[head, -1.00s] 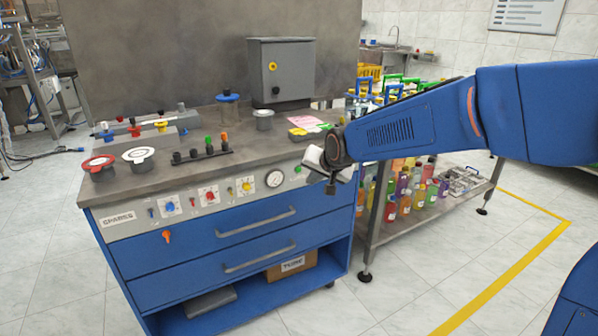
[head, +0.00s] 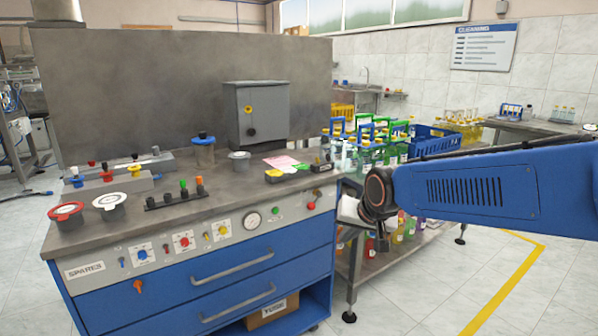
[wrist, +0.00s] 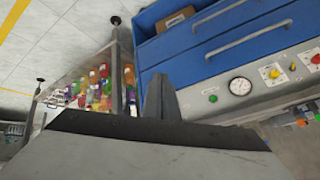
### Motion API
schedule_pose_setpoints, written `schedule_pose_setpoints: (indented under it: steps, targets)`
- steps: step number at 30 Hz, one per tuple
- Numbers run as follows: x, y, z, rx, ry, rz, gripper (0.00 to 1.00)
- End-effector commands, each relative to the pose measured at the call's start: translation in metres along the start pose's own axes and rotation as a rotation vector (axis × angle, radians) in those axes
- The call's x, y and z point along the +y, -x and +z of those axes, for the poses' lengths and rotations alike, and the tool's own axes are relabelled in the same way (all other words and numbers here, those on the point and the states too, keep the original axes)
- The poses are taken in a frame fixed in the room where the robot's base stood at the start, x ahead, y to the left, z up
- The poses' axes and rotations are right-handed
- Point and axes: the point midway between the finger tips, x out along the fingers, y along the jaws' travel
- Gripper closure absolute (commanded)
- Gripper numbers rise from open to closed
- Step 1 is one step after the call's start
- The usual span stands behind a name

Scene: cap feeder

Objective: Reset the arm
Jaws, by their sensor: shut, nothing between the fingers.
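My arm (head: 470,190) reaches in from the right in the head view and ends near the right front corner of the blue workbench (head: 180,292). In the wrist view my gripper (wrist: 161,92) shows as dark fingers close together, shut and empty. It points toward the bench's front, near the gauge and the drawers. In the head view the fingers are mostly hidden behind the dark wrist joint, so their shape is hard to make out there.
A round gauge (head: 252,220) is on the bench front. The bench top holds a grey box (head: 257,113), a red-rimmed cup (head: 67,215) and a black rack of caps (head: 175,200). A bottle-filled cart, with a blue crate (head: 432,143), stands beside my arm. Tiled floor is clear at front right.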

Motion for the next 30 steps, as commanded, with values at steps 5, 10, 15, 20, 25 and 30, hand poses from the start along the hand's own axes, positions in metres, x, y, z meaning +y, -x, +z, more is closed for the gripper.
schedule_pose_setpoints:
  steps: [5, 10, 15, 20, 25, 30]
  targets:
    - [0.053, 0.044, 0.037, -0.028, 0.032, 0.058, 1.00]
    - [0.096, 0.080, 0.081, -0.064, 0.065, 0.109, 1.00]
    - [0.132, 0.111, 0.130, -0.106, 0.094, 0.156, 1.00]
    - [0.160, 0.133, 0.178, -0.148, 0.120, 0.192, 1.00]
    - [0.176, 0.147, 0.214, -0.181, 0.137, 0.215, 1.00]
    - [0.182, 0.151, 0.230, -0.197, 0.145, 0.223, 1.00]
